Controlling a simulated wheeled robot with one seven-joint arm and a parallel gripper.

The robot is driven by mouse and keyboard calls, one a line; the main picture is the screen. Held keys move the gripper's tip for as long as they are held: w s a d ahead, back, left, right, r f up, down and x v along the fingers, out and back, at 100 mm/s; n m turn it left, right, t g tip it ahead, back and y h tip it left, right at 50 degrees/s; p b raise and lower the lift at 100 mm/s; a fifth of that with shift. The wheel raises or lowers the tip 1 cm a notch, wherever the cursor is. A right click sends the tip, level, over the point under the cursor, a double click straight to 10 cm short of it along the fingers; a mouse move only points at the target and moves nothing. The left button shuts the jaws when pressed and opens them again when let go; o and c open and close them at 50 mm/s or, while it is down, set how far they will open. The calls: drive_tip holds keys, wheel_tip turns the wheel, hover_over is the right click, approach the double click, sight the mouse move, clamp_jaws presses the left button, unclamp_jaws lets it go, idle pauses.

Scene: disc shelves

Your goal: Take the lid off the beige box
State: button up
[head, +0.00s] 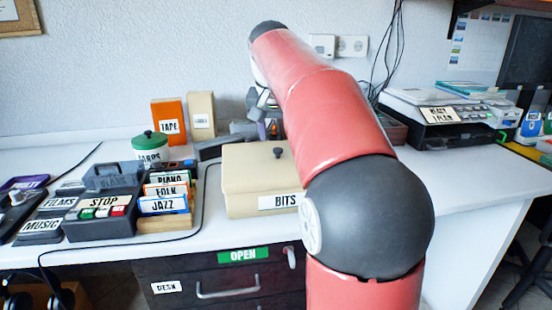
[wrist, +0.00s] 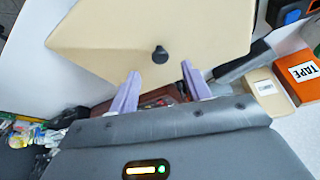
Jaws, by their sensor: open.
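The beige box (head: 245,195) labelled BITS stands on the white desk, its right part hidden behind my arm. Its beige lid (head: 245,155) is on top, with a small dark knob (head: 277,153). In the wrist view the lid (wrist: 120,40) fills the upper middle, and the knob (wrist: 160,54) shows just beyond the fingertips, roughly in line with the gap between them. My gripper (wrist: 160,82) is open with two lilac fingers and nothing between them. In the head view my gripper (head: 265,125) is partly hidden, behind and above the box.
Left of the box are card dividers (head: 165,190), a grey STOP device (head: 100,215) and a green-lidded jar (head: 150,145). An orange TAPE box (head: 168,120) and a beige carton (head: 201,115) stand behind. A black printer (head: 440,125) is at the right. Bare desk lies right of my arm.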

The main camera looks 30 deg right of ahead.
sight(278, 149)
drive_tip(key=x, duration=0.4)
drive_tip(key=shift+f, duration=0.35)
clamp_jaws()
drive_tip(key=shift+r, duration=0.2)
